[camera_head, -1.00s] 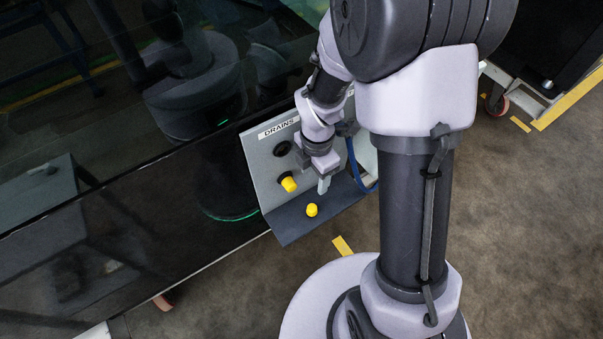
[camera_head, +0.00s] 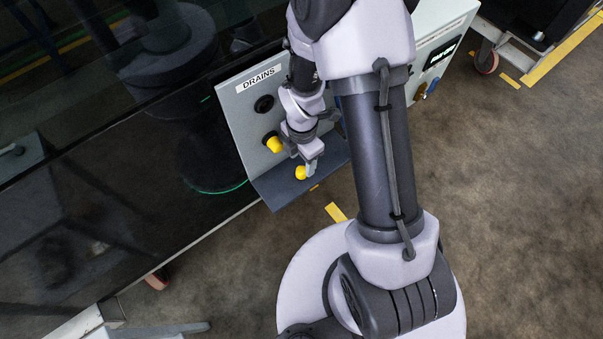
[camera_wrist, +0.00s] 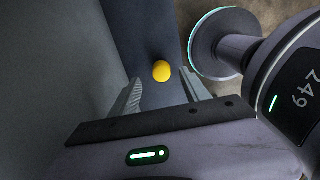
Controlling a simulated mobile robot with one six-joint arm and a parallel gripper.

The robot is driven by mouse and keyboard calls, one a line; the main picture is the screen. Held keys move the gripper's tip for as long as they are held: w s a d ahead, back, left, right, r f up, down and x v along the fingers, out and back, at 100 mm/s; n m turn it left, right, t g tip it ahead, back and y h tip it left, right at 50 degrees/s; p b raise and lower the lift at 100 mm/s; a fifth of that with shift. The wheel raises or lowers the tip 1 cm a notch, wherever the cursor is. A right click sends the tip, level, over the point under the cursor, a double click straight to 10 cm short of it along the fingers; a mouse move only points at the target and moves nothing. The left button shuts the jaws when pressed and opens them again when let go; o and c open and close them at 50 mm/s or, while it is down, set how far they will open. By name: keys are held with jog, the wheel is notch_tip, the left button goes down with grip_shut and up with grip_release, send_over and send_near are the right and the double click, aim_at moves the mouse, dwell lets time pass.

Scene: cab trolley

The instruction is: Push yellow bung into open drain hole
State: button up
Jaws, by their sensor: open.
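A grey panel marked DRAINS (camera_head: 232,112) carries an open dark hole (camera_head: 264,104) in its upper part. Below it, a yellow bung (camera_head: 274,144) sits at a second position on the panel. A loose yellow bung (camera_head: 300,172) stands on the dark shelf (camera_head: 275,188) at the panel's foot. My gripper (camera_head: 308,169) is open and down at this loose bung, with a finger beside it. In the wrist view the loose bung (camera_wrist: 161,71) shows between the two spread fingertips (camera_wrist: 160,78); I cannot tell whether they touch it.
A dark glossy surface (camera_head: 90,190) lies left of the panel. A pale box with a dark label (camera_head: 440,55) stands behind my arm at the right. Open floor (camera_head: 500,220) lies to the right.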

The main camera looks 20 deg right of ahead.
aim_at(302, 169)
notch_tip(302, 169, down, 5)
jog(key=b, duration=0.3)
jog(key=shift+s+a+f, duration=0.1)
jog(key=shift+s+f, duration=0.05)
grip_shut()
dwell(0.3)
